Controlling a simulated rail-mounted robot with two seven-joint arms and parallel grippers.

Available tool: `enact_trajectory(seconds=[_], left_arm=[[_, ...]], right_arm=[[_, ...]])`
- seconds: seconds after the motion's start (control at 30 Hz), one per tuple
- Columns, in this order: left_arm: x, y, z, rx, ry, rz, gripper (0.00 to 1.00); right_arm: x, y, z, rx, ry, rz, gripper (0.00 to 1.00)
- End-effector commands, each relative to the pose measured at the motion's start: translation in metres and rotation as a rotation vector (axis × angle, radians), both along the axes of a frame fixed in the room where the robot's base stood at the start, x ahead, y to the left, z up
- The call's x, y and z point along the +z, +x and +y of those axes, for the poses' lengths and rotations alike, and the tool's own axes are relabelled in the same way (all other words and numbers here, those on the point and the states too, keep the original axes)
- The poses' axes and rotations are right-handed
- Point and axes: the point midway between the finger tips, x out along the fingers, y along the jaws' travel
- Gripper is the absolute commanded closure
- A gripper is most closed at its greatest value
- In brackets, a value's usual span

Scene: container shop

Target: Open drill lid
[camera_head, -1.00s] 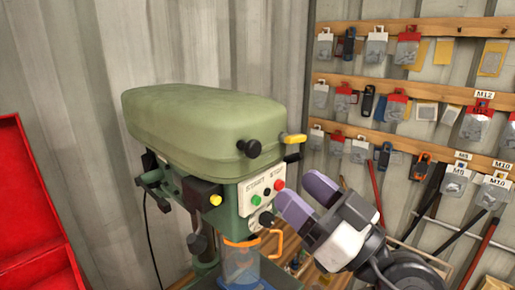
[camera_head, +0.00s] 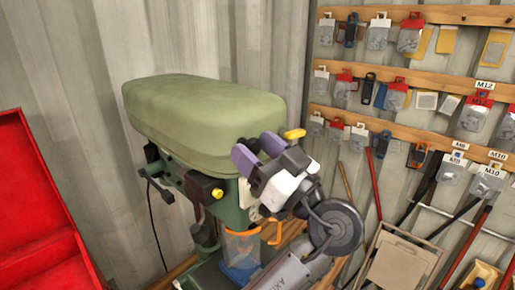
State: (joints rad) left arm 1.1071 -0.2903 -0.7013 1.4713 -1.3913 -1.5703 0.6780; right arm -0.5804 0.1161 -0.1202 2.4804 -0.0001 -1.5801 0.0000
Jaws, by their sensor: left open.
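The drill press has a rounded green lid (camera_head: 210,110) on top, and the lid is closed. A black knob (camera_head: 253,146) sits on the lid's lower front edge, with a yellow-tipped lever (camera_head: 294,134) to its right. My left gripper (camera_head: 256,149) is open at the lid's front edge, its two purple fingertips on either side of the knob. I cannot tell whether they touch it. The gripper hides most of the drill's control panel. My right gripper is not in view.
A red metal box or cabinet (camera_head: 40,215) stands at the left. Wooden rails (camera_head: 440,93) with hanging packs and tools line the right wall. A beige folding item (camera_head: 400,262) and several long-handled tools lean at the lower right. An orange-rimmed clear guard (camera_head: 241,250) hangs below the drill head.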

Motion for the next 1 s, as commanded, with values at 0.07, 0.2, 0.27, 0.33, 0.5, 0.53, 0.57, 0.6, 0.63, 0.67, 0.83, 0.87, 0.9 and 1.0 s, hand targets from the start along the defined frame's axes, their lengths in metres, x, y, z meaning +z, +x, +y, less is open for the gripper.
enact_trajectory(seconds=[0.07, 0.2, 0.27, 0.33, 0.5, 0.53, 0.57, 0.6, 0.63, 0.67, 0.83, 0.87, 0.9, 1.0], left_arm=[[0.0000, -0.0001, -0.0001, 0.000, 0.000, 0.000, 0.42], [-0.0001, -0.0001, -0.0001, 0.000, 0.000, 0.000, 0.55], [-0.0001, -0.0001, -0.0001, 0.000, 0.000, 0.000, 0.61], [-0.0001, -0.0001, -0.0001, 0.000, 0.000, 0.000, 0.67], [-0.0001, -0.0002, -0.0002, 0.000, 0.000, 0.000, 0.84], [-0.0001, -0.0002, -0.0002, 0.000, 0.000, 0.000, 0.87], [-0.0001, -0.0002, -0.0002, 0.000, 0.000, 0.000, 0.90], [-0.0001, -0.0003, -0.0003, 0.000, 0.000, 0.000, 0.93], [-0.0001, -0.0003, -0.0003, 0.000, 0.000, 0.000, 0.96], [-0.0001, -0.0003, -0.0003, 0.000, 0.000, 0.000, 0.99], [0.0001, -0.0003, -0.0001, 0.000, 0.001, 0.001, 1.00], [0.0004, 0.0000, 0.0004, 0.002, 0.001, 0.001, 1.00], [0.0012, 0.0004, 0.0015, 0.004, 0.003, 0.004, 1.00], [0.0054, 0.0030, 0.0075, 0.018, 0.017, 0.018, 1.00]], right_arm=[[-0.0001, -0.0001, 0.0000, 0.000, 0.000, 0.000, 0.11], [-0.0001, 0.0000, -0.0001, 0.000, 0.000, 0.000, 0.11], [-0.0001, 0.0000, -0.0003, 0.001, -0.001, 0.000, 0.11], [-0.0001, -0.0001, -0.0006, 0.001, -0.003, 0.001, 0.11], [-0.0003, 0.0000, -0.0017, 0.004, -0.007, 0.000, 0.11], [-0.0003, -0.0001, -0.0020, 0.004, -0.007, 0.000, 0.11], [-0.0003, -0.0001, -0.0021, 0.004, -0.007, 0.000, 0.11], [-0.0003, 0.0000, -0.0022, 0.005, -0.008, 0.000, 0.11], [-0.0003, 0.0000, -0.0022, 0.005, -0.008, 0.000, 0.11], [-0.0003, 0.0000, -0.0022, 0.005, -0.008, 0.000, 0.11], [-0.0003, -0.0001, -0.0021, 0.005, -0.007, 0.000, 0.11], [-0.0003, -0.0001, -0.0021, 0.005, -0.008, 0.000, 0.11], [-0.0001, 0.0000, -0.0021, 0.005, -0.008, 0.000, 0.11], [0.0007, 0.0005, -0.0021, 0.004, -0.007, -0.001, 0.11]])
